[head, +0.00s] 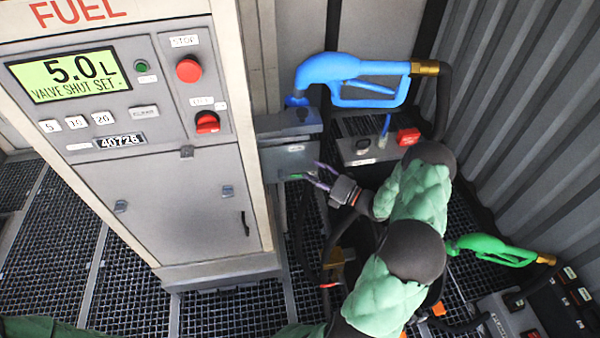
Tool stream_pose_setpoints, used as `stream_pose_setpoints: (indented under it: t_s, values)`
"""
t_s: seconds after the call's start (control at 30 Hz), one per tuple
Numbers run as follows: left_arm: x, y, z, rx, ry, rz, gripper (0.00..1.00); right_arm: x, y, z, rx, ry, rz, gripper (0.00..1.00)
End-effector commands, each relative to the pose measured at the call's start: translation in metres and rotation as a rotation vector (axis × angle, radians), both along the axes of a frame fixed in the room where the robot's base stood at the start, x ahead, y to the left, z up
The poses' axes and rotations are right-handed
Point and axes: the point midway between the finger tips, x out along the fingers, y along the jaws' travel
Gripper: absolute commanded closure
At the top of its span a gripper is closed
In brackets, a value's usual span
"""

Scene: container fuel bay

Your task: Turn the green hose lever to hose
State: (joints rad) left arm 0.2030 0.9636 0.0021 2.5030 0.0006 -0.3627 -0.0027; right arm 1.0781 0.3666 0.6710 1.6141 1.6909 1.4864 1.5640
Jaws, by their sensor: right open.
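A small green lever (296,177) shows low on the grey valve box (290,160) at the right side of the fuel pump. Its setting is too small to read. My right gripper (312,176) is open, with its purple fingertips just to the right of the lever. I cannot tell whether they touch it. My left gripper is out of view.
The pump (180,190) display (68,75) reads 5.0 L, VALVE SHUT, SET. A blue nozzle (345,75) hangs above the valve box. A green nozzle (495,248) is at right. Black hoses hang below my right gripper; a corrugated wall (520,110) bounds the right.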

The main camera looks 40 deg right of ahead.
Motion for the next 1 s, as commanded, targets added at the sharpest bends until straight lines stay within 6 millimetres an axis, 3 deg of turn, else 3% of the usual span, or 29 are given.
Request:
stream_pose_setpoints:
  t_s: [0.17, 0.63, 0.8, 1.0]
  values:
    - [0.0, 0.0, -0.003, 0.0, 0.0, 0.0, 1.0, -0.004, -0.017, 0.004, 0.038, -0.031, -0.043, 0.48]
    - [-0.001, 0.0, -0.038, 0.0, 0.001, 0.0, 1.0, -0.001, -0.015, -0.077, 0.036, -0.03, -0.039, 0.48]
    - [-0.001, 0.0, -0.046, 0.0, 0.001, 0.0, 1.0, 0.031, -0.005, -0.066, 0.033, -0.032, -0.036, 0.48]
    - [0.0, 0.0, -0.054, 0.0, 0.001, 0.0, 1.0, 0.057, 0.003, -0.062, 0.033, -0.031, -0.037, 0.48]
